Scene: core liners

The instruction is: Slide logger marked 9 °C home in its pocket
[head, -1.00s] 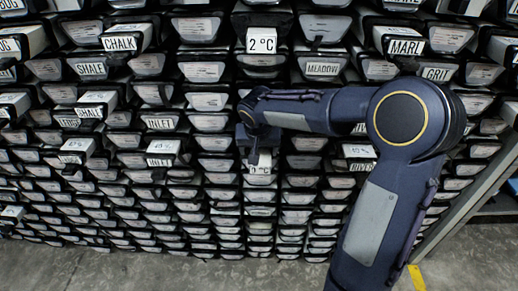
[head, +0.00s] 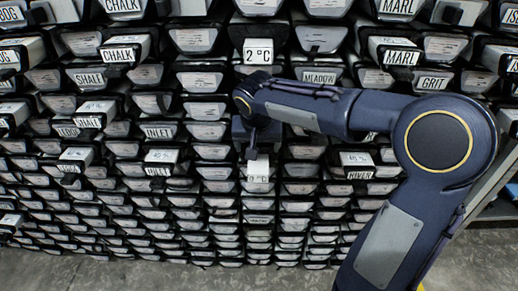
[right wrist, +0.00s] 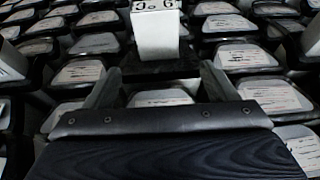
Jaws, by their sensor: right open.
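The logger marked 9 °C (head: 258,172) is a white block with a black-lettered face, in the middle column of the rack below my right gripper. In the right wrist view the same logger (right wrist: 156,34) appears upside down, standing out from a dark holder (right wrist: 160,67). My right gripper (head: 251,147) is in front of and just above it in the head view. In the right wrist view its two fingers (right wrist: 160,83) are spread, with the logger beyond the tips and no visible contact. How deep the logger sits in its pocket is hard to tell. My left gripper is not in view.
The rack is packed with dark trays bearing pale labels (head: 198,79). A logger marked 2 °C (head: 258,51) sticks out higher in the same column. Other white blocks, such as CHALK (head: 124,50) and MARL (head: 400,51), protrude on both sides. Grey floor (head: 60,272) shows below.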

